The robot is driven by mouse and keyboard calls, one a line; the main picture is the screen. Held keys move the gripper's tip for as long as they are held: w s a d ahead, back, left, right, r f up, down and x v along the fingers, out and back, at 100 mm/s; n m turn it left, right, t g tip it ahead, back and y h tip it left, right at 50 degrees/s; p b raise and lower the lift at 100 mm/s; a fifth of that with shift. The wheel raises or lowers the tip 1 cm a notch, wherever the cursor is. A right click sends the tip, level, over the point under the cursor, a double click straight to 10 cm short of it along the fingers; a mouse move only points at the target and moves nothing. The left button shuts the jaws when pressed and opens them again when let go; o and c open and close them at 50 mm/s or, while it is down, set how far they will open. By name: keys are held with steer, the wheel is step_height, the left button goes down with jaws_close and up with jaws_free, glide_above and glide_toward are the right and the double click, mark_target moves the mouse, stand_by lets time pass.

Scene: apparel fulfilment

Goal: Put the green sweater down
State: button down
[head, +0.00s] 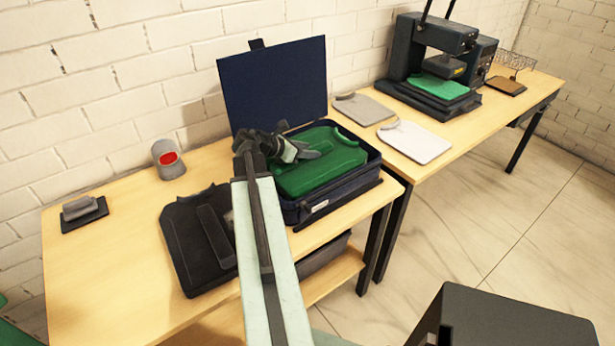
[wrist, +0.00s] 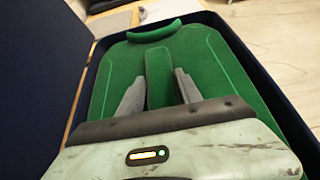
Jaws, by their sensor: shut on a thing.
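The green sweater (head: 318,165) lies folded flat inside the open dark blue case (head: 343,194) on the table. In the wrist view the sweater (wrist: 205,60) fills most of the case, with its collar at the far end. My gripper (head: 306,152) reaches over the case from the left. Its two grey fingers (wrist: 160,88) are shut on a raised fold in the sweater's middle. The fingertips rest low against the cloth. The case's floor is hidden under the sweater.
The case's lid (head: 274,85) stands upright at the back. A black garment (head: 190,245) lies left of the case. Grey (head: 364,109) and white (head: 414,141) folded shirts lie to the right. A press (head: 440,65) holds another green garment (head: 440,87).

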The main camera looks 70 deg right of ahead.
mark_target(308, 162)
step_height(308, 162, down, 5)
steer(key=b, duration=0.4)
steer(key=shift+r, duration=0.15)
steer(key=shift+f, duration=0.2)
steer(key=c, duration=0.8)
jaws_free()
steer(key=shift+r, duration=0.15)
steer(key=shift+a+r+p, duration=0.1)
steer(key=shift+r+p, duration=0.15)
steer(key=shift+p, duration=0.15)
steer(key=p+v, duration=0.5)
steer(key=v, duration=0.5)
steer(key=shift+w+a+r, duration=0.15)
steer(key=shift+w+a, duration=0.1)
steer(key=shift+a, duration=0.05)
steer(key=shift+w+a+r, duration=0.1)
steer(key=shift+w+a, duration=0.15)
steer(key=shift+a, duration=0.15)
